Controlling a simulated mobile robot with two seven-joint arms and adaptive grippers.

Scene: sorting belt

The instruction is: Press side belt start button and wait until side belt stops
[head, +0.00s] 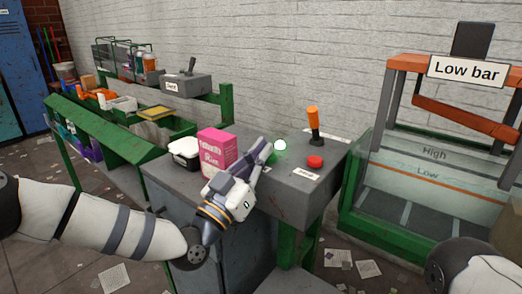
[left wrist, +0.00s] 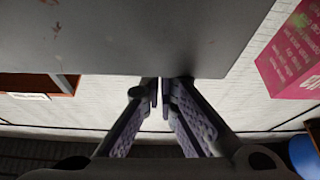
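A grey control box (head: 290,184) carries a bright, pale green-white lit button (head: 280,145), a red button (head: 316,161) and a lever with an orange handle (head: 313,118). My right gripper is out of view; only part of my right arm shows at the bottom right.
A green-framed belt line (head: 100,133) with several items runs behind to the left. A "Low bar" gate (head: 467,70) stands at the right. Papers lie on the floor.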

